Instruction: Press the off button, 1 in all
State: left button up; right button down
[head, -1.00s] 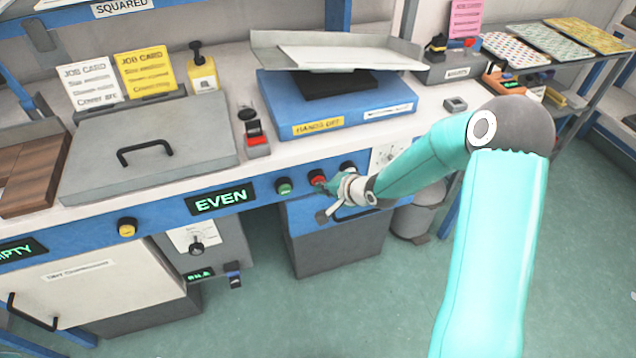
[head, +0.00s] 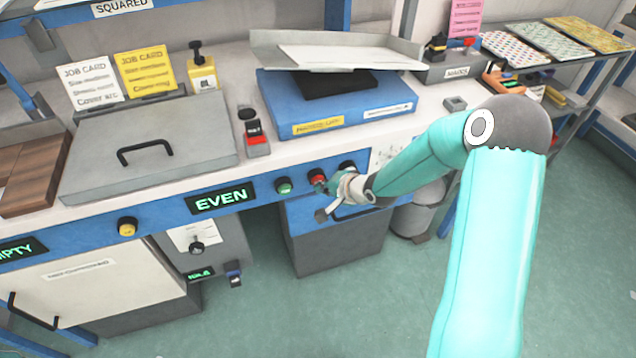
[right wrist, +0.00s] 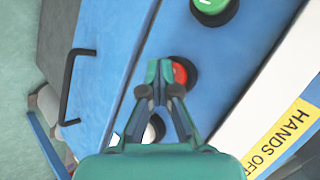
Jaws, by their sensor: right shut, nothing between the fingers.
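A red button (head: 317,176) in a dark collar sits on the blue front rail of the bench, between a green button (head: 284,186) and a dark knob or button (head: 347,166). My right gripper (head: 322,186) is shut and empty, with its tips at the red button. In the right wrist view, the closed fingertips (right wrist: 161,68) overlap the edge of the red button (right wrist: 180,74) and hide part of it. I cannot tell whether the button is pushed in. The green button (right wrist: 210,5) shows above it there. My left gripper is not in view.
An EVEN display (head: 221,199) and a yellow button (head: 127,227) are further left on the rail. A small display (head: 201,273) under the bench seems to read IDLE. A grey drawer cabinet (head: 335,240) is below.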

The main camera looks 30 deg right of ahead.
jog(key=shift+s+a, duration=0.15)
jog(key=shift+s, duration=0.55)
jog(key=shift+s, duration=0.1)
jog(key=s, duration=0.2)
jog(key=s+a+b, duration=0.1)
jog(key=s, duration=0.1)
jog(key=shift+s+a+b, duration=0.1)
jog(key=shift+s+b, duration=0.2)
jog(key=shift+s, duration=0.05)
dwell(0.5)
